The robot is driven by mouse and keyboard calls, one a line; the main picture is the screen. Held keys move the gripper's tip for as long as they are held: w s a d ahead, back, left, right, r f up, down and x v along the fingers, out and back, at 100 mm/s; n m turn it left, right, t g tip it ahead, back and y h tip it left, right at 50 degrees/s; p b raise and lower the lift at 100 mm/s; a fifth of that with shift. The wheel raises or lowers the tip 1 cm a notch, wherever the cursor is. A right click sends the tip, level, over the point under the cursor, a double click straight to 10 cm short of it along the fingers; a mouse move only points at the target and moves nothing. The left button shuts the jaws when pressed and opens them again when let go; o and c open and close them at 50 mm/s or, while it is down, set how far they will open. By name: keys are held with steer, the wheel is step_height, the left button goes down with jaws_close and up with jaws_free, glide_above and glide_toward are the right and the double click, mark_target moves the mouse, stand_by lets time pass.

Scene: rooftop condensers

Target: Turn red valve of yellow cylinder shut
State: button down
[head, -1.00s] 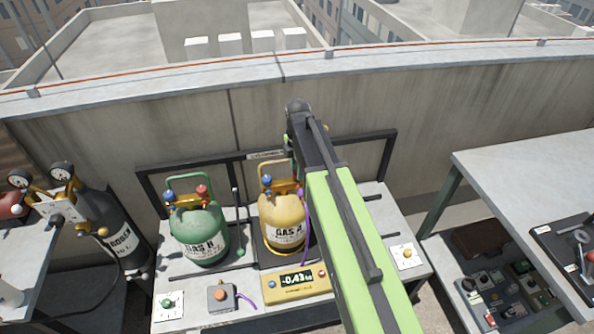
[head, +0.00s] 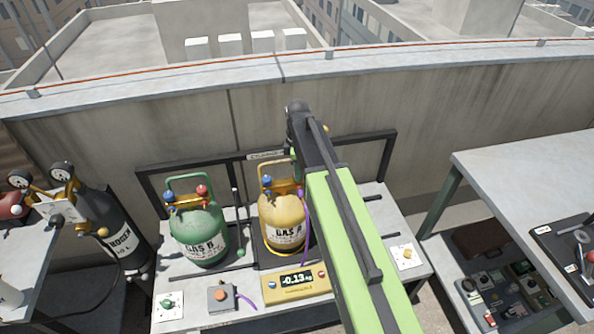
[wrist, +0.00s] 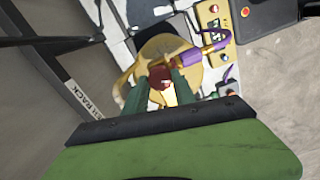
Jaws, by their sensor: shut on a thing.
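The yellow cylinder (head: 283,212) stands on the rack, with a blue valve (head: 267,180) visible on its left side. My arm hides its right side and red valve in the head view. In the wrist view the red valve (wrist: 160,75) is on top of the yellow cylinder (wrist: 185,68), between the fingers of my gripper (wrist: 160,86). My gripper is shut on the red valve. A purple hose with a gold fitting (wrist: 208,48) joins the cylinder near it.
A green cylinder (head: 199,232) with its own red and blue valves stands to the left. A yellow scale display (head: 297,282) reads about -0.13. A dark cylinder with gauges (head: 108,222) is at far left. A workbench (head: 530,180) stands right, a wall behind.

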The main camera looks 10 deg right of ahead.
steer(key=m, duration=0.4)
steer(key=shift+m, duration=0.3)
steer(key=m, duration=0.3)
steer(key=shift+m, duration=0.4)
steer(key=m, duration=1)
steer(key=shift+m, duration=0.4)
steer(key=m, duration=0.3)
steer(key=shift+m, duration=0.3)
steer(key=m, duration=0.4)
steer(key=shift+m, duration=1.8)
